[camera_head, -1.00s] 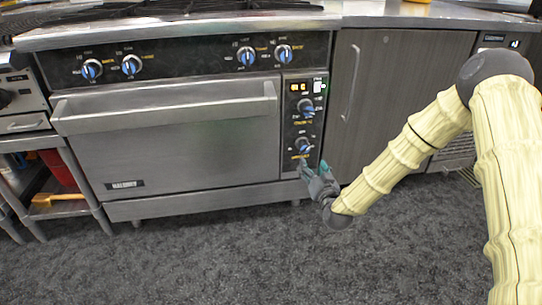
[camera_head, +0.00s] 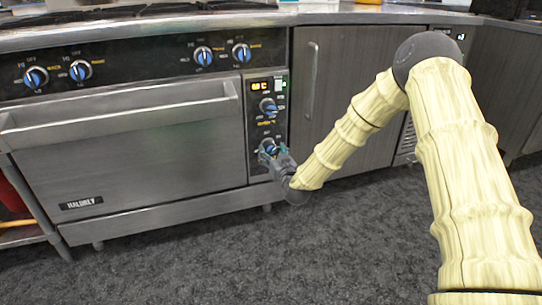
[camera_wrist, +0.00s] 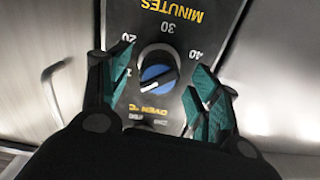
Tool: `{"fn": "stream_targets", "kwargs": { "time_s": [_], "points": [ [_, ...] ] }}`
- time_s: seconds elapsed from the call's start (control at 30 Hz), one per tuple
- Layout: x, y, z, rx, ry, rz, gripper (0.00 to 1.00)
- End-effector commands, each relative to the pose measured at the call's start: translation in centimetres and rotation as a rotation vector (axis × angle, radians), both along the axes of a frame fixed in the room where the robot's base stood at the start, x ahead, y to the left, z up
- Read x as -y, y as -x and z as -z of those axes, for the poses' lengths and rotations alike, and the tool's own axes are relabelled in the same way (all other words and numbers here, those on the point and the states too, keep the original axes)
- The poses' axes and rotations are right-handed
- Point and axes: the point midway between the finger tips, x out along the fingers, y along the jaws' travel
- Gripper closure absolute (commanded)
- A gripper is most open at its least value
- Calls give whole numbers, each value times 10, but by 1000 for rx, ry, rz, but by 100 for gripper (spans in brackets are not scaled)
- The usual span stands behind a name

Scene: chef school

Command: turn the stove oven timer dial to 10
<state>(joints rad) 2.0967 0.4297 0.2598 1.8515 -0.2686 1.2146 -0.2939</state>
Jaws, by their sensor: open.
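The timer dial (camera_wrist: 157,72) is a round knob with a blue face, a silver grip and a white pointer line. In the wrist view the "MINUTES" label and the numbers 20, 30 and 40 surround it; the picture is turned, and the 10 mark is partly hidden by the left finger. My gripper (camera_wrist: 160,95) is open, with one teal finger on each side of the dial and a gap on both sides. In the head view my gripper (camera_head: 275,160) is at the lower dial (camera_head: 269,146) of the oven's control panel, partly covering it.
Another blue dial (camera_head: 268,106) sits above on the same panel (camera_head: 259,128), below a lit display (camera_head: 260,86). The oven door (camera_head: 130,140) with its long handle (camera_head: 120,115) is to the left. A grey cabinet (camera_head: 345,90) stands to the right. The floor in front is clear.

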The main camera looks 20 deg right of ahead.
Motion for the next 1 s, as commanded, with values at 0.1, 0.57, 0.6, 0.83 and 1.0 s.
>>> {"fn": "stream_targets", "kwargs": {
  "time_s": [0.1, 0.57, 0.6, 0.83, 1.0],
  "points": [
    [0, -9, 1, 1, 0, 0, 38],
    [-1, -14, -1, 0, -1, 0, 49],
    [-1, -14, -1, 0, -1, 0, 56],
    [-1, -14, -1, 0, -1, -1, 83],
    [-1, -14, -3, -2, -39, 0, 83]
  ]
}}
